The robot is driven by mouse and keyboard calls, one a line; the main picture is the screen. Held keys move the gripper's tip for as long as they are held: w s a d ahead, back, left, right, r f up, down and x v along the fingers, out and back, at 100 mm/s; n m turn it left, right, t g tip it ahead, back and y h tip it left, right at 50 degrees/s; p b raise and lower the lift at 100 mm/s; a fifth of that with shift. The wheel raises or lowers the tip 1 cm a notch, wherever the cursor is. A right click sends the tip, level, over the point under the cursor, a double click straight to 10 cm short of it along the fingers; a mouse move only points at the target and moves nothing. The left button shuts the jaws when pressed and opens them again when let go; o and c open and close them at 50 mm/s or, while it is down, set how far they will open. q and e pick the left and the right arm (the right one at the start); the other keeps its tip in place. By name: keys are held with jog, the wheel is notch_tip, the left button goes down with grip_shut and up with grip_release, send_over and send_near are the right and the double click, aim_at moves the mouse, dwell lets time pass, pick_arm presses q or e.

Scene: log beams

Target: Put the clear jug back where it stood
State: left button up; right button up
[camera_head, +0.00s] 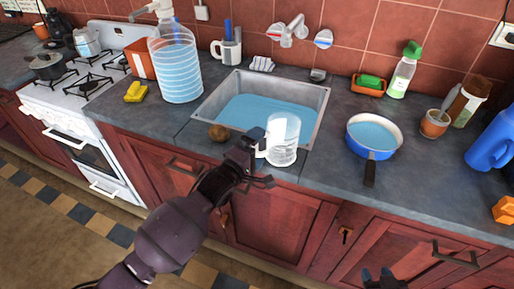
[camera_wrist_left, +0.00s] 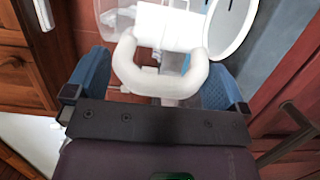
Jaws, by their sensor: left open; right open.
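The clear jug (camera_head: 284,142) stands upright on the counter's front strip, just in front of the sink. Its white handle (camera_head: 261,147) points left, towards my left gripper (camera_head: 260,170). In the left wrist view the white handle (camera_wrist_left: 160,82) lies between my two blue fingers, which are apart, with gaps at both sides. The jug's body is only partly in that view, at the top. My left gripper is open. My right gripper (camera_head: 384,279) is at the bottom edge of the head view, open and empty, away from the jug.
The sink (camera_head: 323,100) holds water. A round brown item (camera_head: 218,133) sits left of the jug; a blue pan (camera_head: 374,136) with water stands right. A large water bottle (camera_head: 176,65) and yellow sponge (camera_head: 136,92) are further left. Counter between jug and pan is clear.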

pick_arm(q)
jog(key=v, duration=1.2)
jog(key=s+a+f+m+g+y, duration=0.3)
jog(key=s+a+f+m+y, duration=0.6)
jog(key=s+a+f+m, duration=0.3)
jog(key=s+a+f, duration=0.3)
jog(key=s+a, duration=0.1)
jog(key=a, duration=0.1)
jog(key=shift+s+a+f+m+g+y, duration=0.2)
jog(key=shift+a+f+m+g+y, duration=0.1)
jog(key=shift+f+y, duration=0.1)
dwell(0.4)
